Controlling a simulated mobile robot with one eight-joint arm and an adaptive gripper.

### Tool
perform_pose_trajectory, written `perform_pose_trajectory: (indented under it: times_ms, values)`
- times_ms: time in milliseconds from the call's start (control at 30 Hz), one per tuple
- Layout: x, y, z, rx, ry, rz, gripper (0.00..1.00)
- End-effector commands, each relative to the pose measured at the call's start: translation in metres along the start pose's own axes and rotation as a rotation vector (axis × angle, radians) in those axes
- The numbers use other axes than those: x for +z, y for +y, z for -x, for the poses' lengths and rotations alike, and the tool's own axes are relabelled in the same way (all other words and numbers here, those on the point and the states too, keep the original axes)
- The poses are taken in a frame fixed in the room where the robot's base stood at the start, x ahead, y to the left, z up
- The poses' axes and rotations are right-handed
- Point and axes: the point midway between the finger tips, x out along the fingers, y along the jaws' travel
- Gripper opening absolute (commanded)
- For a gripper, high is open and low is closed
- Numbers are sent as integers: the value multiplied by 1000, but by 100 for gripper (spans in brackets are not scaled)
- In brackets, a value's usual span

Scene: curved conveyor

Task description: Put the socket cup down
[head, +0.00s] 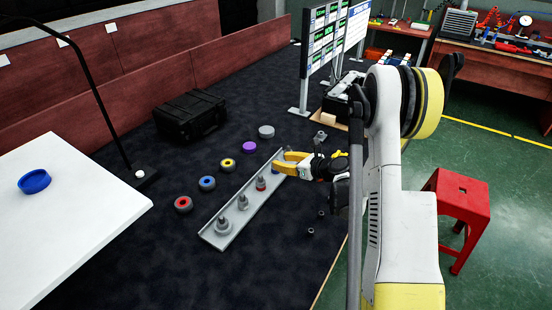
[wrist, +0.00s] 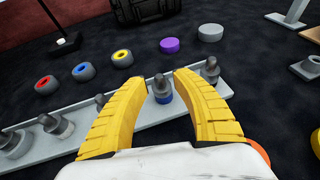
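Several grey socket cups with narrower upper stems stand upright in a row on a long grey tray (head: 231,209); which one the task means I cannot tell. One cup with a blue band (wrist: 163,92) stands on the tray between my fingers in the wrist view. My gripper (head: 280,162) is at the tray's far end. In the wrist view its yellow fingers (wrist: 161,78) are spread, with narrow gaps beside the blue-banded cup.
Rings with red (head: 183,204), blue (head: 207,183) and yellow (head: 228,164) centres lie left of the tray. A purple disc (head: 249,147) and grey disc (head: 266,131) lie farther back. A black case (head: 190,115) and display board (head: 334,40) stand behind.

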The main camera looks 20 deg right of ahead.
Motion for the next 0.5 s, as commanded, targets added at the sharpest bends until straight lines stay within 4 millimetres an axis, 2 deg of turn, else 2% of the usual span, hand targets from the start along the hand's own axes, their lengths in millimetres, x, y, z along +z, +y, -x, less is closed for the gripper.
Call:
perform_pose_trajectory:
  times_ms: [33,200,333,500]
  values:
    - [3,-1,15,-2,0,-3,33]
    - [3,-1,52,-3,0,-2,33]
    - [1,0,70,-1,0,-1,33]
    - [5,4,80,4,11,31,33]
